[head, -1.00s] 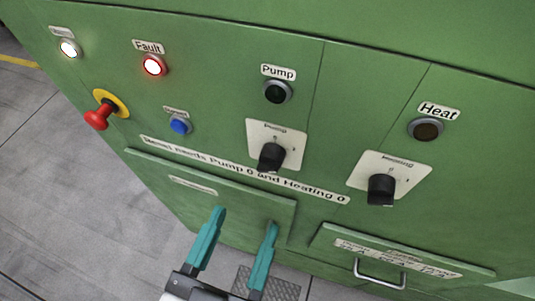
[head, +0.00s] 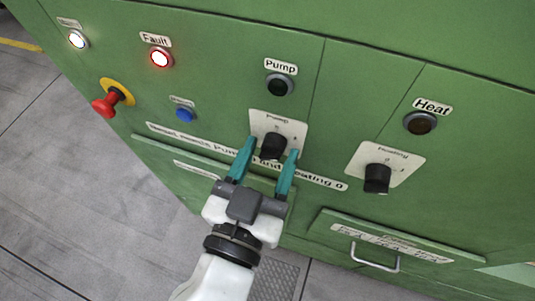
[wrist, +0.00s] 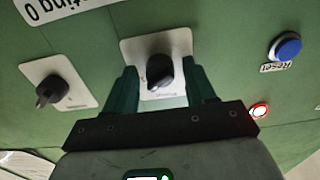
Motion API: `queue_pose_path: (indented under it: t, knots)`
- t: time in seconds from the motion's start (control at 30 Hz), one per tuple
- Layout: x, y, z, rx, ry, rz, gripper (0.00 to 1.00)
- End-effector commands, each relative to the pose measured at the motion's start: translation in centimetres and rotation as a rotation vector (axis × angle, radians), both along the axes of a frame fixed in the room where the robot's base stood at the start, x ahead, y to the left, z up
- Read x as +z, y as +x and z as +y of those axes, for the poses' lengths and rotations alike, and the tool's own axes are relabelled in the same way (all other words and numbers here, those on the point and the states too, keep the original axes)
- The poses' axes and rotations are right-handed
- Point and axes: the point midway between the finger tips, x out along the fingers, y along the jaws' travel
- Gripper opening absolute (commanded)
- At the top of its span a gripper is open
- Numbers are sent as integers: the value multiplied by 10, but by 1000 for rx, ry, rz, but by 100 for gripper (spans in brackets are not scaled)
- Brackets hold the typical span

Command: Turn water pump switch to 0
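The water pump switch is a black rotary knob (head: 273,146) on a white plate labelled Pump (head: 277,122), on the green machine front. In the wrist view the knob (wrist: 159,70) shows between the fingers. My gripper (head: 269,150) is open, with teal fingers on the left and right of the knob. I see no clear contact with the knob. In the wrist view the lower part of the plate is hidden behind my gripper. The exact knob setting is too small to read.
The heating knob (head: 377,178) is to the right, below a dark Heat lamp (head: 420,123). A red emergency button (head: 106,104), a blue Reset button (head: 185,115) and a lit red Fault lamp (head: 160,58) are to the left. A drawer handle (head: 375,258) sticks out at lower right.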

Motion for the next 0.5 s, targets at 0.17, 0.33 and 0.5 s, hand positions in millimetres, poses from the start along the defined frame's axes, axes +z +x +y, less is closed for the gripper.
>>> queue_pose_path:
  t: [0.17,0.33,0.5]
  knots:
    - [0,0,0,0,0,0,37]
    - [0,0,0,0,0,0,21]
    - [0,0,0,1,0,0,5]
